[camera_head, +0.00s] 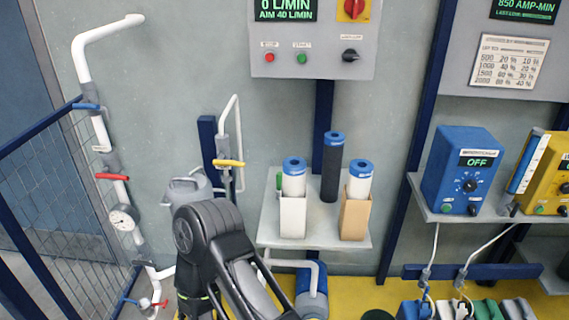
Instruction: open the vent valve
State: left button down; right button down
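Several valve handles show on the white pipework at the left, and no label tells which is the vent valve. A red lever (112,177) lies across the tall pipe, roughly level. A blue lever (87,106) sits higher on it. A small blue handle (130,301) and a red handle (158,303) are low down. A yellow lever (229,163) lies across a separate thin pipe. A black arm, seemingly mine, rises from the bottom centre, apart from the red and yellow levers in the picture. I see no fingertips of either gripper.
A round gauge (122,218) sits below the red lever. A blue mesh fence (45,190) stands left of the pipe. A grey shelf (325,233) holds filter cartridges. A control panel (312,45) hangs above. A blue supply box (463,165) reads OFF.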

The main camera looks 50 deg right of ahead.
aim_at(219, 161)
jog(key=z, duration=1.5)
